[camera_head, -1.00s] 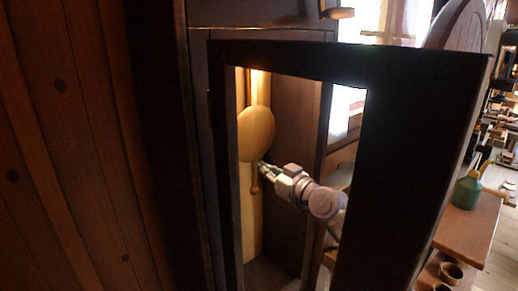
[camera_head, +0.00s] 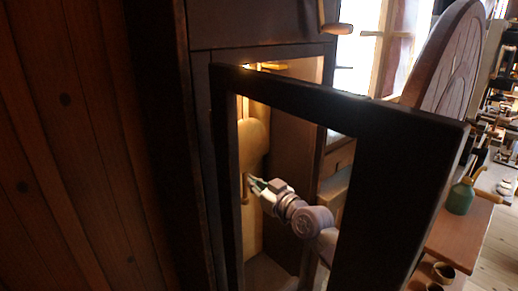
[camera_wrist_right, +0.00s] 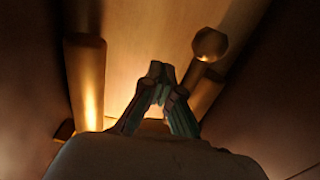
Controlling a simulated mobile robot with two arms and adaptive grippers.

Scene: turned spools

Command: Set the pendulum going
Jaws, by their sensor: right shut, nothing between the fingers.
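The pendulum's round pale-yellow bob (camera_head: 253,143) hangs inside the dark clock case, seen through the opening of its open door (camera_head: 400,190). A thin rod end (camera_head: 245,190) shows below the bob. My right gripper (camera_head: 251,182) reaches into the case, its tips just below the bob, by the rod end. I cannot tell whether they touch. In the right wrist view the gripper (camera_wrist_right: 157,72) is shut and empty, between a brass cylinder (camera_wrist_right: 86,80) at left and a knob-ended rod (camera_wrist_right: 209,46) at right. My left gripper is not in view.
The case's inner wall (camera_head: 295,150) is close behind the gripper. A bench with a green bottle (camera_head: 460,197) and small cups (camera_head: 442,273) is at right. A plank wall (camera_head: 60,150) fills the left.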

